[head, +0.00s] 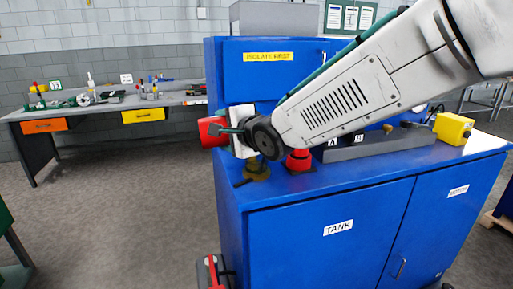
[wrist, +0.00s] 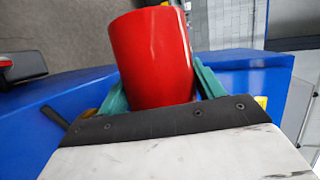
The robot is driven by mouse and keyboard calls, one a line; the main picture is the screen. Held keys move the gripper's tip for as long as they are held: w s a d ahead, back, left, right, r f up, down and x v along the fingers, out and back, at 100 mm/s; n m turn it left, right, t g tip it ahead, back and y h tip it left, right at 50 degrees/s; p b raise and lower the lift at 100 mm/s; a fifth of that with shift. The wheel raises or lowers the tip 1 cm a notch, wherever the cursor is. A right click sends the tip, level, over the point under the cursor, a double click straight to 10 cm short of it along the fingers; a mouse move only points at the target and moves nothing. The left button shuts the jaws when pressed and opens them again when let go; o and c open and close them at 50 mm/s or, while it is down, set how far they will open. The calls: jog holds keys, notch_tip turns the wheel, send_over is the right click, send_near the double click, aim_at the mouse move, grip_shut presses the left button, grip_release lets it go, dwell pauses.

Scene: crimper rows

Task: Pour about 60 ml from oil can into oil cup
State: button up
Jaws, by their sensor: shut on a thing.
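My gripper (head: 222,130) is shut on a red can, taken to be the oil can (head: 212,131). The can is tipped well over onto its side, left of the wrist and above the blue cabinet's left front corner. In the wrist view the red can (wrist: 152,58) sits between the teal fingers. Its spout and any stream of oil cannot be seen. A brass-coloured fitting, likely the oil cup (head: 257,170), stands on the cabinet top just below my wrist. Its upper part is hidden by my wrist. A small brass-coloured part (wrist: 90,112) shows beside the gripper in the wrist view.
A red object (head: 299,161) stands on the blue cabinet (head: 330,225) right of the brass fitting. A grey rail (head: 375,147) and a yellow box (head: 453,128) lie further right. A grey workbench (head: 190,99) stands at the back left. The floor between is open.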

jog(key=shift+d+r+m+y+p, duration=0.15)
jog(key=shift+r+m+y+p, duration=0.25)
jog(key=shift+r+m+p, duration=0.35)
dwell(0.8)
jog(key=shift+a, duration=0.25)
dwell(0.5)
jog(key=shift+m+y+p, duration=0.25)
jog(key=shift+y+p, duration=0.05)
jog(key=shift+p, duration=0.4)
dwell(1.2)
jog(key=shift+a+f+n, duration=0.1)
jog(key=shift+n, duration=0.3)
jog(key=shift+s+a+f+n+h, duration=0.1)
jog(key=shift+a+f+n+h, duration=0.05)
jog(key=shift+f+n+h, duration=0.85)
jog(key=shift+r+n+h, duration=0.15)
jog(key=shift+n+h, duration=0.25)
jog(key=shift+n, duration=0.2)
dwell(0.3)
